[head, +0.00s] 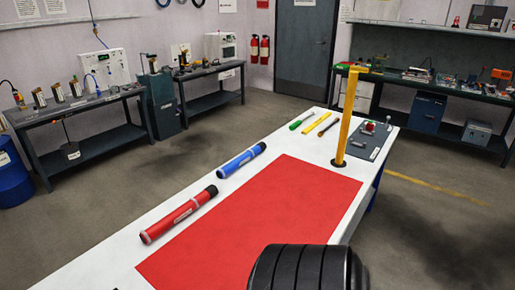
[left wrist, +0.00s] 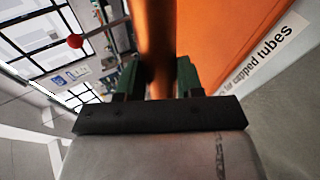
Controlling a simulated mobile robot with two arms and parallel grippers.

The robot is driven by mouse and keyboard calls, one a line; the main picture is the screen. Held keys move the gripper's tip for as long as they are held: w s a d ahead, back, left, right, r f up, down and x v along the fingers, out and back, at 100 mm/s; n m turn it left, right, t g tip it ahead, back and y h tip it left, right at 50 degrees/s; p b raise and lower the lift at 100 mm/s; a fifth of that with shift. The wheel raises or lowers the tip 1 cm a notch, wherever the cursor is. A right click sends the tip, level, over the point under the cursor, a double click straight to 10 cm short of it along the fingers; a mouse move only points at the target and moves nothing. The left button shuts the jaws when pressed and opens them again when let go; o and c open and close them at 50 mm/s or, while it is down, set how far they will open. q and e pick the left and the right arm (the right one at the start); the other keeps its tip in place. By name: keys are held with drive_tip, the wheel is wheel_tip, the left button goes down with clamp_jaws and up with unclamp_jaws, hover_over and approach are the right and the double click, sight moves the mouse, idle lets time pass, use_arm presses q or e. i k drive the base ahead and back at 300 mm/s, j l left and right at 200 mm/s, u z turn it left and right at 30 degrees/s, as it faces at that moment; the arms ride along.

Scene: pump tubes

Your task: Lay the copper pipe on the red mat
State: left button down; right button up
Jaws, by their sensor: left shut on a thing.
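The red mat (head: 265,220) lies flat on the white table, with its visible surface bare. In the left wrist view my left gripper (left wrist: 157,78) has its green fingers closed on the copper pipe (left wrist: 157,40), a brown-orange tube that runs up out of the picture between them. The pipe's far end is out of view. Neither the pipe nor my left gripper can be made out in the head view. My right gripper is in no view.
A red tube (head: 180,214) and a blue tube (head: 241,160) lie left of the mat on the white table (head: 95,268). A yellow post (head: 346,120) stands at the mat's far end, beside a grey plate (head: 363,150). An orange panel (left wrist: 225,40) is close to the pipe.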

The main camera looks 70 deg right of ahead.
sight(292, 225)
drive_tip(key=k+l, duration=0.15)
drive_tip(key=l, duration=0.5)
drive_tip(key=k+l+u, duration=0.1)
drive_tip(key=l, duration=0.55)
drive_tip(key=k+l+u, duration=0.1)
drive_tip(key=k+l, duration=0.15)
drive_tip(key=l, duration=0.35)
drive_tip(key=k+l, duration=0.2)
drive_tip(key=l, duration=0.4)
drive_tip(key=k+l+u, duration=0.1)
drive_tip(key=k+l, duration=0.15)
drive_tip(key=l, duration=0.4)
drive_tip(key=k+l, duration=0.2)
drive_tip(key=l, duration=0.4)
drive_tip(key=k+l+u, duration=0.1)
drive_tip(key=k+l, duration=0.15)
drive_tip(key=l, duration=0.3)
drive_tip(key=k+l+u, duration=0.1)
drive_tip(key=k+l, duration=0.15)
drive_tip(key=l, duration=0.35)
